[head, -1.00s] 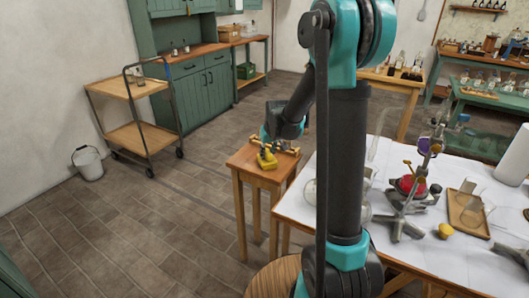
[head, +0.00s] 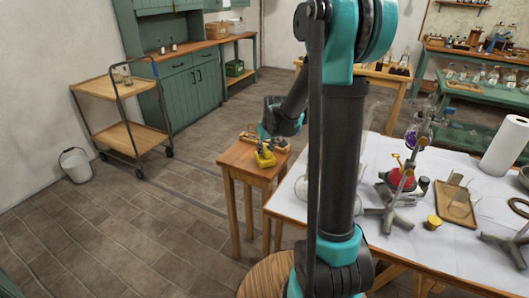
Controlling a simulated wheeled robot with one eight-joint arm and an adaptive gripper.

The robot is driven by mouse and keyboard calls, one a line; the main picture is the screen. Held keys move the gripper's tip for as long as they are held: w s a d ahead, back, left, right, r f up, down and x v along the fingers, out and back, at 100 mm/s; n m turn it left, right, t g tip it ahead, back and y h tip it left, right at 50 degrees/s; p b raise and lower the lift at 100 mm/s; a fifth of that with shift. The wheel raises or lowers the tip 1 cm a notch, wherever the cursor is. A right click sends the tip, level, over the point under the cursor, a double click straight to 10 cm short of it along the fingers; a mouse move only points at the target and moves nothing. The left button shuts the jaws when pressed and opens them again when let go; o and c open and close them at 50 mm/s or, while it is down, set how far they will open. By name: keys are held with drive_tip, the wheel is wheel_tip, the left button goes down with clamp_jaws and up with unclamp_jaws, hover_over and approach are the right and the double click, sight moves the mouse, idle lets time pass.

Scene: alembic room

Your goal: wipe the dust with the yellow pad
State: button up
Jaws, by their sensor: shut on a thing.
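The yellow pad (head: 265,158) is at the small wooden side table (head: 233,157), near the middle of the head view. My gripper (head: 264,147) is above the table and shut on the yellow pad. My arm reaches down to it from the right. I cannot tell whether the pad touches the tabletop. No dust can be made out at this size; part of the tabletop is hidden behind the gripper and the pad.
A large table with a white cover (head: 400,165) stands close on the right, holding glassware, metal stands and a wooden tray (head: 457,205). A wooden trolley (head: 125,105) and a white bucket (head: 76,165) stand at the left. The tiled floor between is clear.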

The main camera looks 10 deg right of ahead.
sight(265, 148)
drive_tip(key=shift+r, duration=2.4)
drive_tip(key=shift+r, duration=1.5)
drive_tip(key=shift+w+a, duration=0.1)
drive_tip(key=shift+a, duration=0.05)
